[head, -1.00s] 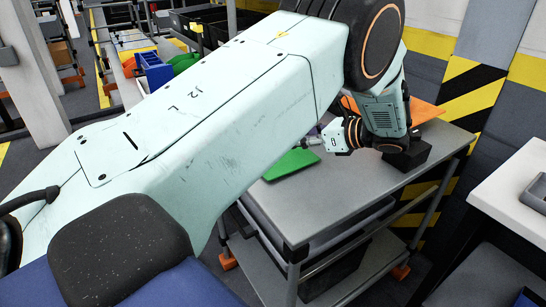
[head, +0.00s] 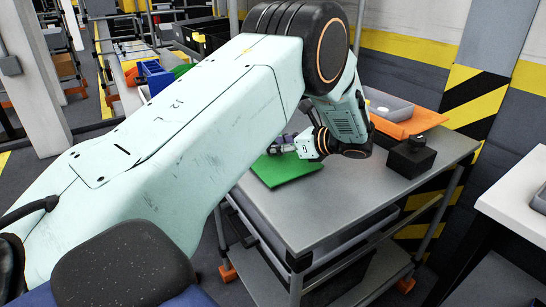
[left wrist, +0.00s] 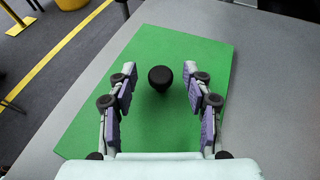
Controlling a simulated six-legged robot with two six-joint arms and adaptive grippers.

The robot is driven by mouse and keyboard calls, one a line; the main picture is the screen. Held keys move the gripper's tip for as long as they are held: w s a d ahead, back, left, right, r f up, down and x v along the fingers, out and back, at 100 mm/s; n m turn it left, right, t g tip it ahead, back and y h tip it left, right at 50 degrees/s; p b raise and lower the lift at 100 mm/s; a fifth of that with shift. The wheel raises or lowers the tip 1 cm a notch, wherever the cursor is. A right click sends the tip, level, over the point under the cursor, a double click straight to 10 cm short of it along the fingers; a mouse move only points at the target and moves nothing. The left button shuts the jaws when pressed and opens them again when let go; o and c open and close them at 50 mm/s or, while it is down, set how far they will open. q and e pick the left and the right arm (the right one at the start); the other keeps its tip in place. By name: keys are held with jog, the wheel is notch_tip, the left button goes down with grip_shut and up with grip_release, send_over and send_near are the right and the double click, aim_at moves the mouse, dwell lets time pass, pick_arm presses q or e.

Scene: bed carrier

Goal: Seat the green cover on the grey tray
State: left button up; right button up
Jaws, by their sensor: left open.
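The green cover (head: 285,169) lies flat on the grey table top. In the left wrist view the cover (left wrist: 150,60) has a black round knob (left wrist: 160,78) near its middle. My left gripper (left wrist: 161,85) is open, with its two fingers on either side of the knob and apart from it. In the head view my left gripper (head: 281,146) is over the cover, partly hidden by my arm. A grey tray (head: 388,105) sits on an orange base at the table's far side. My right gripper is not in view.
A black block with a knob (head: 411,157) stands on the table right of my wrist. The grey table (head: 330,215) is bare in front. A white table (head: 515,200) stands at the right, and a striped wall is behind.

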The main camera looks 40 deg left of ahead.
pick_arm(q)
jog(key=shift+r, duration=0.1)
grip_shut()
dwell(0.3)
notch_tip(320, 180, up, 10)
jog(key=p, duration=0.2)
jog(key=shift+p, duration=0.35)
